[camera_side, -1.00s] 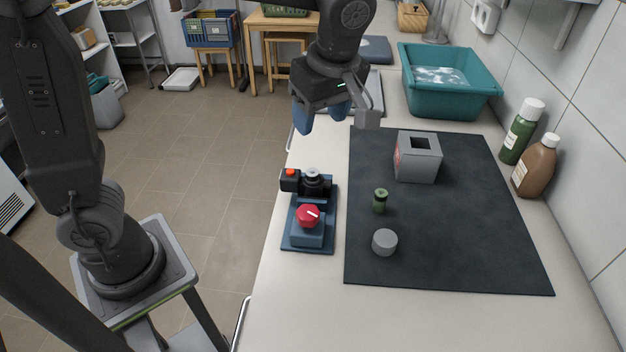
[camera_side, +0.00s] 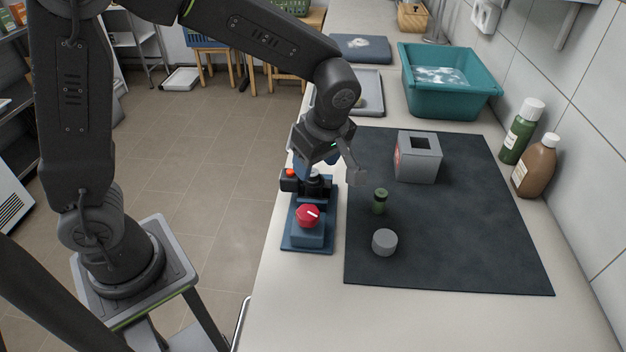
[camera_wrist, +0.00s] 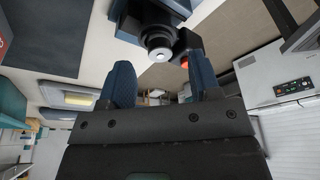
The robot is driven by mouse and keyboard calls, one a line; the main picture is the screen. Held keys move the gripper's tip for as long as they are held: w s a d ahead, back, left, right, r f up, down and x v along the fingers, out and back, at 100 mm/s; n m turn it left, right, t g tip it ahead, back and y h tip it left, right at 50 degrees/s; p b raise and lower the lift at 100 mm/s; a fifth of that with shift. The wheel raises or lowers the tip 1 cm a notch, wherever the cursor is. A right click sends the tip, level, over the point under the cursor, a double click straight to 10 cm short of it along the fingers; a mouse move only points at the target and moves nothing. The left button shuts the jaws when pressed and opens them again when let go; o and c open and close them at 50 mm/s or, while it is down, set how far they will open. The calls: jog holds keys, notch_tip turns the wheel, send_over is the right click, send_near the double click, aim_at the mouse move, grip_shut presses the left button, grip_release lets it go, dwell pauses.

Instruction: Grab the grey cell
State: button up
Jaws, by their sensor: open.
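A short grey cylinder (camera_side: 385,242), which looks like the grey cell, stands upright on the front left of the dark mat (camera_side: 460,245). A slimmer green cylinder (camera_side: 380,201) stands just behind it. My gripper (camera_side: 318,163) is above the rear of a blue-based fixture, left of the mat and apart from the grey cylinder. In the wrist view my gripper (camera_wrist: 162,82) has its two blue fingers spread with nothing between them. The fixture's black part (camera_wrist: 160,38) with a silver top lies beyond the fingers. The grey cylinder is not visible there.
The fixture carries a red knob (camera_side: 308,216) and an orange button (camera_side: 290,173). A grey box (camera_side: 418,165) with a square opening stands at the mat's back. A teal basin (camera_side: 450,100) and two bottles stand behind and right. The mat's front right is clear.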

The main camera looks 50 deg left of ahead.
jog(key=shift+x, duration=1.1)
jog(key=c, duration=1)
jog(key=shift+r, duration=0.1)
